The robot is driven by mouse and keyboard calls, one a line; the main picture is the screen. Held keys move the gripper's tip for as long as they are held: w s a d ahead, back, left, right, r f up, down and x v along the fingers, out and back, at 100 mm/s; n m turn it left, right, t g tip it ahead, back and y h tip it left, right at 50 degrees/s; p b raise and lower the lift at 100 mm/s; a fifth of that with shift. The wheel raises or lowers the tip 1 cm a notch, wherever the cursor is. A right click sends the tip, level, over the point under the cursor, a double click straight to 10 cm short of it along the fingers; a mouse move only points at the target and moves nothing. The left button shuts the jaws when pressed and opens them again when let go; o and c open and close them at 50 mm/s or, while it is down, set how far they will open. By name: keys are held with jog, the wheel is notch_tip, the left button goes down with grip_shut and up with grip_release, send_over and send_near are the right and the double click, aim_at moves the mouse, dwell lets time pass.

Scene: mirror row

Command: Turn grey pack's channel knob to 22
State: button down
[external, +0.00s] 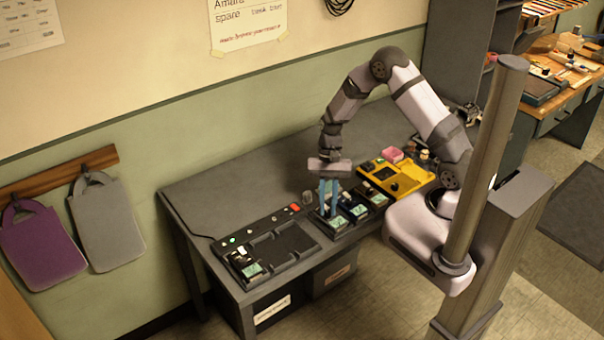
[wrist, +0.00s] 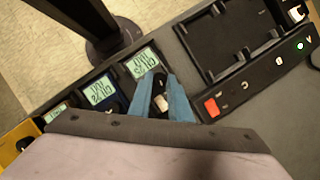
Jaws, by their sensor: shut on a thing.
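My gripper (external: 329,205) points down over the row of small packs, its blue fingers low at the leftmost pack in the external view. In the wrist view my gripper (wrist: 161,86) is shut on a dark knob with a pale mark (wrist: 160,100). The knob sits on a dark grey-looking pack with a lit green display (wrist: 143,62); the display also shows in the external view (external: 338,223). The display's characters are upside down in the wrist view and too small to read surely. The fingers hide the knob's sides and part of the pack.
Beside it stands a blue pack with a display (wrist: 100,91), then another display (wrist: 57,112). A black dock (external: 283,256) with empty bays and a red button (wrist: 212,107) is on the other side. The bench's back is clear.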

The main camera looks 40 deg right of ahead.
jog(key=shift+a+n+g+h, duration=0.1)
jog(key=shift+n+g+h, duration=0.2)
jog(key=shift+n, duration=0.8)
jog(key=c, duration=1.6)
grip_release()
jog(key=shift+c, duration=0.2)
jog(key=shift+w, duration=0.1)
jog(key=shift+b+v, duration=1.1)
jog(key=shift+v, duration=2.55)
